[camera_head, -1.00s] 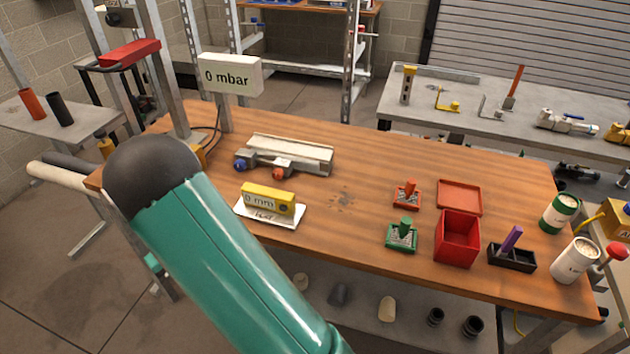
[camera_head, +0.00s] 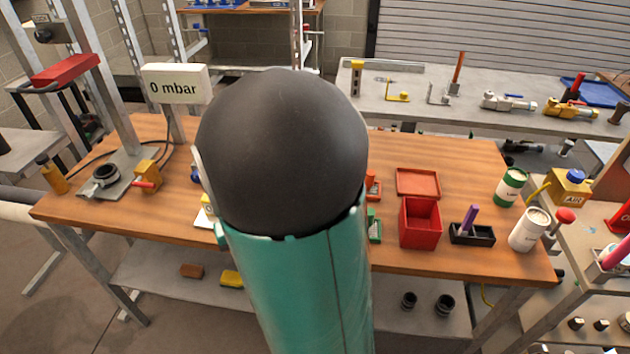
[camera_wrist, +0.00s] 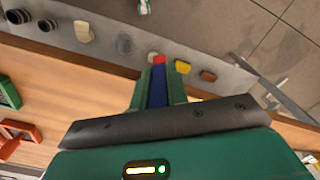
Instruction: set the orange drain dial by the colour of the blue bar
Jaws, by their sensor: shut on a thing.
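My gripper (camera_wrist: 159,82) shows in the wrist view, its green fingers shut on a blue bar (camera_wrist: 157,92). The bar's far end is red (camera_wrist: 159,59). The gripper and bar are above the wooden bench, near its edge. In the head view my arm's dark joint and teal link fill the middle and hide the gripper, the bar and most of the grey unit with the orange dial. Only the unit's blue knob (camera_head: 195,174) shows at the left of my arm. The orange dial is hidden now.
A "0 mbar" display (camera_head: 176,83) stands at the bench's back left. A red open box (camera_head: 421,223), a black holder (camera_head: 472,234) with a purple handle, and cans stand at the right. A lower shelf (camera_wrist: 105,40) holds several small parts.

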